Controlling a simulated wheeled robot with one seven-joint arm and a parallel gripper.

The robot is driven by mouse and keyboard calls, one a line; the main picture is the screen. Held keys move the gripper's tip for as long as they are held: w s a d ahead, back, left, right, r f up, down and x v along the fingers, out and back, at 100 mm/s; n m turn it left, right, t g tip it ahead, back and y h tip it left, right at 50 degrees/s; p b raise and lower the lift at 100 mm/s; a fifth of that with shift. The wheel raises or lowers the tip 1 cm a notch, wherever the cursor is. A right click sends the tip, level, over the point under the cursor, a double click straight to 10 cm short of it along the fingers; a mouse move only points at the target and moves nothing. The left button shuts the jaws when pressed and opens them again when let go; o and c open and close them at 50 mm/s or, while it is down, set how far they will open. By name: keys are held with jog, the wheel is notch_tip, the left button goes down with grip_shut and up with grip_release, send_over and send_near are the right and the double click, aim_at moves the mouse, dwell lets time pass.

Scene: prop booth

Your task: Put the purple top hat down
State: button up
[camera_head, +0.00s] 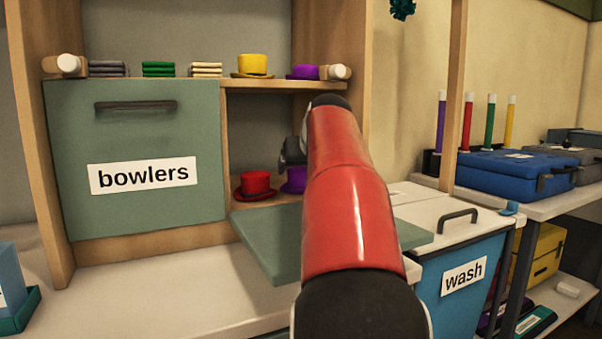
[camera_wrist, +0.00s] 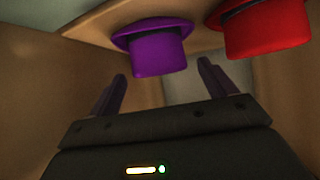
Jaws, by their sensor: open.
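The purple top hat (camera_head: 294,181) rests on the floor of the lower open compartment, beside a red top hat (camera_head: 256,186). My arm hides part of it in the head view. In the wrist view the purple top hat (camera_wrist: 158,57) shows brim toward the top of the picture, just beyond my fingertips, with the red top hat (camera_wrist: 268,30) to its right. My gripper (camera_wrist: 162,78) is open, with a finger on each side below the purple hat and nothing between them. In the head view only a dark part of the gripper (camera_head: 292,153) shows at the compartment.
A green flap (camera_head: 268,245) hangs open below the compartment. The "bowlers" door (camera_head: 135,205) is shut. A yellow hat (camera_head: 252,66) and another purple hat (camera_head: 302,72) stand on the upper shelf. A blue "wash" bin (camera_head: 455,300) stands at the right.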

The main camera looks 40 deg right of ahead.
jog(key=v, duration=0.7)
jog(key=shift+s, duration=0.15)
jog(key=shift+r, duration=0.1)
